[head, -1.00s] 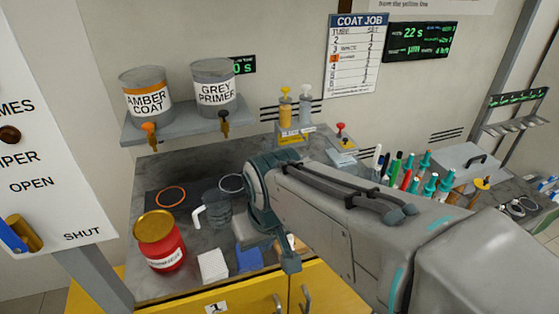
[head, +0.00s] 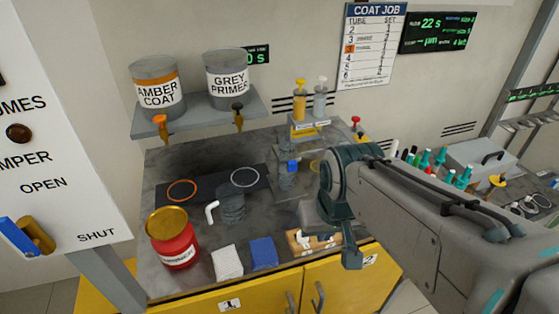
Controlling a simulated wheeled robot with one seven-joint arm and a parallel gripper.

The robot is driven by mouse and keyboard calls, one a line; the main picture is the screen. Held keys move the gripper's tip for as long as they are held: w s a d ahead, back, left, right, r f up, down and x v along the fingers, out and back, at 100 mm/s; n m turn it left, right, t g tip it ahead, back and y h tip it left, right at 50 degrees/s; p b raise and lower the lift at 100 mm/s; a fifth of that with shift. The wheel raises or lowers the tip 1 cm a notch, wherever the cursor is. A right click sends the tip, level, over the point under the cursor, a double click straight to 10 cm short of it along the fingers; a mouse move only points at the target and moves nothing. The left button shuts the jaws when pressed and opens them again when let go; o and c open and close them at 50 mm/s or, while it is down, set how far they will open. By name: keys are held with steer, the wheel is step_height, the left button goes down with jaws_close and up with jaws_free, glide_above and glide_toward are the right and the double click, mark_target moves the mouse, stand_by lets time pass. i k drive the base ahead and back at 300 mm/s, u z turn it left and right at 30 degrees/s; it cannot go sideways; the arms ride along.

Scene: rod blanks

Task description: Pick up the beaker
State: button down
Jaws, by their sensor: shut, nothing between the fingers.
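The beaker (head: 232,207) is a grey, see-through cup with a white handle (head: 211,212) on its left side. In the head view it stands upright on the dark worktop, just in front of the pale ring on the black mat. My gripper (head: 343,250) is right of the beaker, clear of it, over the front right part of the worktop. It is shut and empty; its fingertips are hard to make out behind my wrist.
A red can with a gold lid (head: 172,240) stands left of the beaker. Tins of amber coat (head: 157,90) and grey primer (head: 228,78) sit on the shelf above. A dark upright item with a blue part (head: 290,172) stands behind right.

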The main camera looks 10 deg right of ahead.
mark_target(285, 181)
steer(key=u, duration=1.75)
steer(key=k, duration=1.2)
steer(key=z, duration=2.1)
steer(key=i, duration=1)
steer(key=u, duration=0.05)
